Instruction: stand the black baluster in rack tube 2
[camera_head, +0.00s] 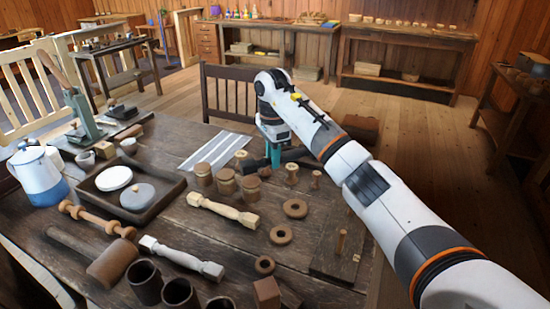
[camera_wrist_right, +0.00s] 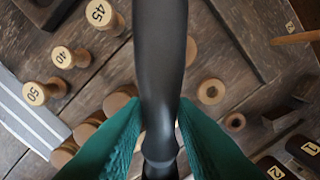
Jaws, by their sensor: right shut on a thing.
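The black baluster (camera_wrist_right: 160,65) runs top to bottom through the middle of the right wrist view, between the teal fingers of my right gripper (camera_wrist_right: 158,150). The gripper is shut on it near a narrow neck. In the head view my right gripper (camera_head: 274,154) is at the table's far side, with the dark baluster (camera_head: 292,156) lying roughly level across it, partly hidden by the arm. Tube 2 (camera_wrist_right: 275,172) and tube 1 (camera_wrist_right: 310,148) show their numbers at the wrist view's lower right. Dark open tubes (camera_head: 180,292) stand at the head view's near edge, numbers unreadable there. My left gripper is out of view.
Wooden barrels (camera_head: 225,182) stand close to the gripper. A mallet (camera_head: 112,263) and a tray (camera_head: 172,201) are left.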

